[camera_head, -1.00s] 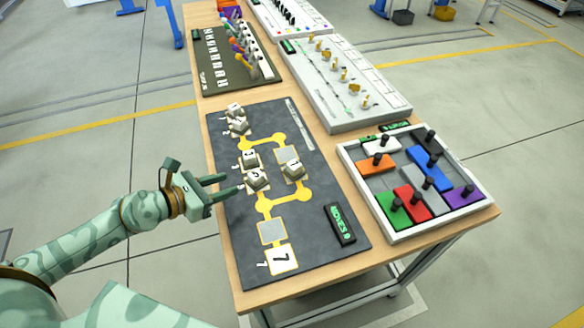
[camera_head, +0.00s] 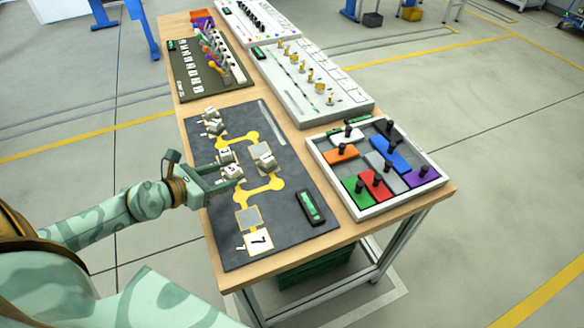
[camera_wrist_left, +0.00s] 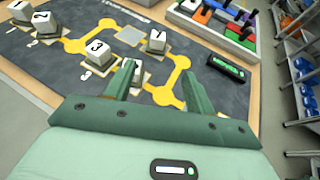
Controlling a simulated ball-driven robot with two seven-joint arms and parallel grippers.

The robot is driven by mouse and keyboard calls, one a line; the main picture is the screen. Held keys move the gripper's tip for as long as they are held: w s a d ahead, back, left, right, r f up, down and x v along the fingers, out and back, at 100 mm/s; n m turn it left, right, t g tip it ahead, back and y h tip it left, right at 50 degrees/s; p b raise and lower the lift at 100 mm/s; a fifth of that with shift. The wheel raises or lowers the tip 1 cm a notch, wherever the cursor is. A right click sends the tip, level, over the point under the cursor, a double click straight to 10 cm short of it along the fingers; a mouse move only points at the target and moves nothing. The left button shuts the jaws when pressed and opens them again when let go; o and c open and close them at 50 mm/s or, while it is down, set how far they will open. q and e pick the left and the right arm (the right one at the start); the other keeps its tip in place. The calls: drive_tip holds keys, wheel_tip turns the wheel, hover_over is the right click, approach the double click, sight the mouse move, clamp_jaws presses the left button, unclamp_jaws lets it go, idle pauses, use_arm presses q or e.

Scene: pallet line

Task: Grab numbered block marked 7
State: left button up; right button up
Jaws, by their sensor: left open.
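The block marked 7 (camera_wrist_left: 157,38) is a pale cube in the left wrist view, beyond my fingers; in the head view it stands beside a grey pad on the board's right path (camera_head: 267,162). My left gripper (camera_head: 232,178) is open and low over the board's left part, short of that block. Its fingers (camera_wrist_left: 158,72) point toward the blocks. Another pale block (camera_wrist_left: 136,74) shows by the left finger, which partly hides it. The block marked 3 (camera_wrist_left: 97,50) stands to the left. My right gripper is not in view.
The dark board (camera_head: 295,232) has yellow paths and a white square printed 7 (camera_head: 258,242). Blocks marked 1 (camera_wrist_left: 18,11) and 2 (camera_wrist_left: 43,22) stand farther left in the wrist view. A counter box (camera_head: 311,207) and a tray of coloured blocks (camera_head: 356,211) lie right.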

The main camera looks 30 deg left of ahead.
use_arm(q)
drive_tip(key=b, duration=0.2)
approach(264, 160)
drive_tip(key=x, duration=0.4)
drive_tip(key=shift+w+d+f, duration=0.15)
drive_tip(key=shift+f, duration=0.2)
drive_tip(key=shift+w+d+f, duration=0.15)
drive_tip(key=shift+w+f, duration=0.05)
drive_tip(key=shift+w, duration=0.35)
drive_tip(key=b+x, duration=0.1)
drive_tip(key=x, duration=0.4)
drive_tip(key=shift+w+r+b, duration=0.1)
drive_tip(key=shift+w+b, duration=0.1)
drive_tip(key=shift+b, duration=0.2)
drive_tip(key=shift+r, duration=0.1)
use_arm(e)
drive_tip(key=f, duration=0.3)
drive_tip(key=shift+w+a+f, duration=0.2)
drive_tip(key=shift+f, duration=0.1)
use_arm(q)
drive_tip(key=c, duration=1.1)
